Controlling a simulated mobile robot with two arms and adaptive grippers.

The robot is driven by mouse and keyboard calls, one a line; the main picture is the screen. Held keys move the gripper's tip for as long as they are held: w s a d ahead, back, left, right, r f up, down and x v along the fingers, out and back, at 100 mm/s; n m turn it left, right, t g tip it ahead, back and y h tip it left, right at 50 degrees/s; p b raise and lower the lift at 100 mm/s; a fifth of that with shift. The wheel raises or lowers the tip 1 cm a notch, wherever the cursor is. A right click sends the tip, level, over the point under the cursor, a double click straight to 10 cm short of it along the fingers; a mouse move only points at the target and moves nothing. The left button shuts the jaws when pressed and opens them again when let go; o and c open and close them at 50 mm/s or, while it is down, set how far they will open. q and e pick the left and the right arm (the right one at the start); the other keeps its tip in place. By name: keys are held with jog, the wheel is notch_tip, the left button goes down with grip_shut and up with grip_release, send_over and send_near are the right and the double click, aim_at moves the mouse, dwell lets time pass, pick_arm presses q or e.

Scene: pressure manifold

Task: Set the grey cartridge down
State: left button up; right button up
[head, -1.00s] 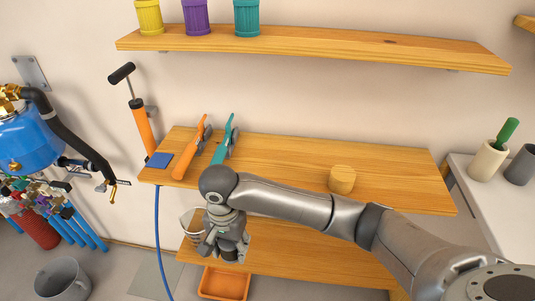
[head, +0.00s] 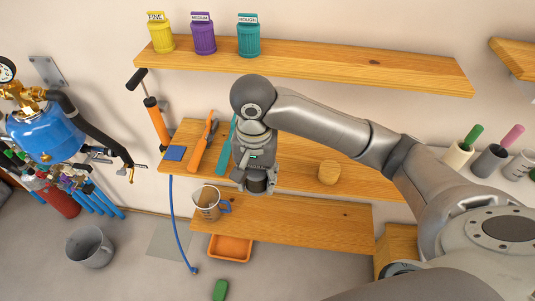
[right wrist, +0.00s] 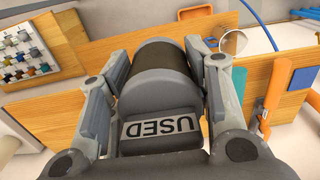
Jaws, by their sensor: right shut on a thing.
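The grey cartridge (right wrist: 155,98) fills the middle of the right wrist view, with a dark band and a label reading "USED". My right gripper (right wrist: 158,90) is shut on it, one finger on each side. In the head view my right gripper (head: 255,168) points down, and the dark lower end of the cartridge (head: 257,186) shows beneath it. It is held up in front of the wooden shelves, with nothing seen touching it from below. My left gripper is not in view.
A measuring jug (head: 208,203) stands on the lower shelf (head: 310,220), left of the cartridge. An orange tray (head: 230,248) sits below. The lower shelf's right part is clear.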

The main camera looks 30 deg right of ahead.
jog(key=shift+d+r, duration=0.1)
jog(key=shift+r, duration=0.3)
jog(key=shift+w+d+f, duration=0.1)
jog(key=shift+w, duration=0.1)
jog(key=w+d+f, duration=0.1)
jog(key=w+f, duration=0.1)
jog(key=w, duration=0.2)
jog(key=w+d+f+p, duration=0.1)
jog(key=w+d+f, duration=0.1)
jog(key=w+f, duration=0.1)
jog(key=w+d+f, duration=0.1)
jog(key=w+f, duration=0.2)
jog(key=w, duration=0.1)
jog(key=shift+w+d+f, duration=0.15)
jog(key=shift+w+f, duration=0.05)
jog(key=shift+w, duration=0.15)
jog(key=shift+w+d+f+p, duration=0.15)
jog(key=shift+w+f+p, duration=0.25)
jog(key=shift+f, duration=0.2)
jog(key=shift+w+f, duration=0.1)
jog(key=shift+f, duration=1.5)
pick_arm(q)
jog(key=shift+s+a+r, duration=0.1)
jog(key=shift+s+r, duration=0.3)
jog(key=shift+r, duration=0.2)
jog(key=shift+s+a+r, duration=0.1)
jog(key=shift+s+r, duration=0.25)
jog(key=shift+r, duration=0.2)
